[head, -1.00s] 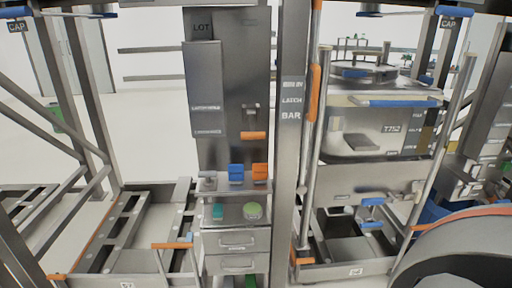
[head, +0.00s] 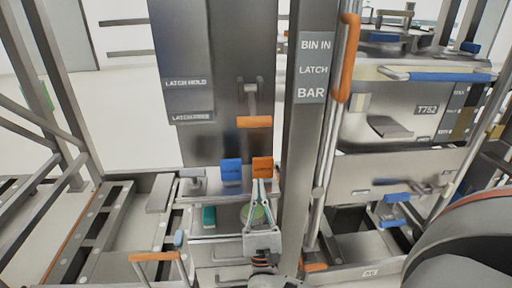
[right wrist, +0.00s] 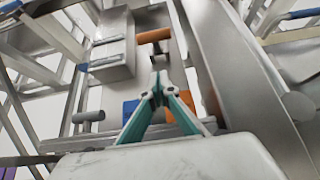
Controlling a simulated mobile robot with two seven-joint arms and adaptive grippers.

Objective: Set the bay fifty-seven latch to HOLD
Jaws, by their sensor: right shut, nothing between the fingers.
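A latch lever with an orange grip (head: 254,122) hangs from a grey metal panel (head: 226,60). Its stem points down, with the grip level with the lower of two plates at the left, reading LATCH HOLD (head: 186,83) and LATCH FREE (head: 191,117). My right gripper (head: 261,184) is shut and empty, pointing up below the lever, in front of the orange tab (head: 263,167). In the right wrist view its teal-sided fingers (right wrist: 160,82) meet at the tips, below the orange grip (right wrist: 153,36) and apart from it. My left gripper is out of view.
A blue tab (head: 231,170) stands left of the orange one. A post labelled BIN IN LATCH BAR (head: 311,68) and an orange-handled rod (head: 347,58) stand at the right. Beyond is bin T752 (head: 385,120). A green button (head: 254,213) is partly behind my gripper.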

